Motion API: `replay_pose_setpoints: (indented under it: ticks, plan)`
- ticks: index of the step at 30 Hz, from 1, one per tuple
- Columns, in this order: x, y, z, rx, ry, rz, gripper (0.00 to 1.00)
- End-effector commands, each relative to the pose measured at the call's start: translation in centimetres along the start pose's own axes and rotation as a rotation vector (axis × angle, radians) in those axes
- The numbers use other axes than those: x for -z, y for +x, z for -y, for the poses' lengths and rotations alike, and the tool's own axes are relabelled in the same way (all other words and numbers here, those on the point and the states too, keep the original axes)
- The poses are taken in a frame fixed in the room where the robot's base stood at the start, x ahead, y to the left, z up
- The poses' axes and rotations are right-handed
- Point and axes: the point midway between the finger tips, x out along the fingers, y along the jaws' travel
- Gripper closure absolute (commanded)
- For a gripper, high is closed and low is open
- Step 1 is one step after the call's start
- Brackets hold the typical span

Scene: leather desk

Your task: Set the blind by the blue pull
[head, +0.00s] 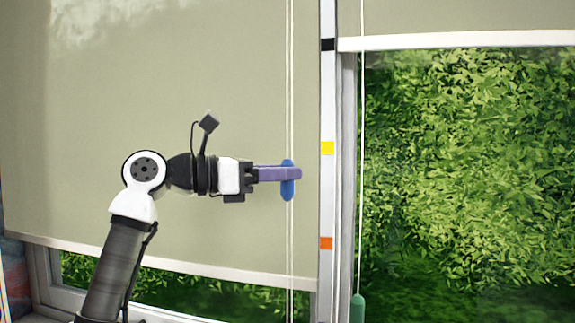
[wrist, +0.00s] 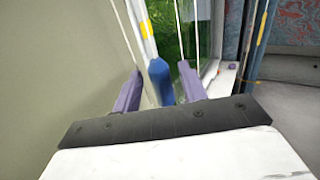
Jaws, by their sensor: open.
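The blue pull (head: 287,192) hangs on its cord in front of the left blind (head: 170,120), just left of the window post. My gripper (head: 294,174) is level with it, and a purple finger crosses in front of its middle. In the wrist view the blue pull (wrist: 160,80) stands between the two purple fingers of my gripper (wrist: 160,84), which are open, with a gap on each side. The left blind is mostly lowered, its bottom bar (head: 180,265) a little below the orange mark (head: 326,243).
The post (head: 327,195) carries a black mark (head: 328,44), a yellow mark (head: 327,148) and the orange one. A green pull (head: 357,308) hangs on another cord right of the post. The right blind's bottom bar (head: 450,40) is high, with foliage below.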

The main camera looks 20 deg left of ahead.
Motion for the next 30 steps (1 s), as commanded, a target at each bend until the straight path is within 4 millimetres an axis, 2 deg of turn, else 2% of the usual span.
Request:
replay_pose_setpoints:
  ticks: [6,14,24,30]
  plan:
    - [0.0,1.5,0.0,0.001,-0.001,0.0,0.58]
    - [0.1,1.6,0.0,0.001,0.0,0.0,0.58]
    - [0.0,1.6,0.0,0.001,0.0,0.0,1.0]
    - [-0.1,1.6,0.0,0.001,0.0,0.0,1.0]
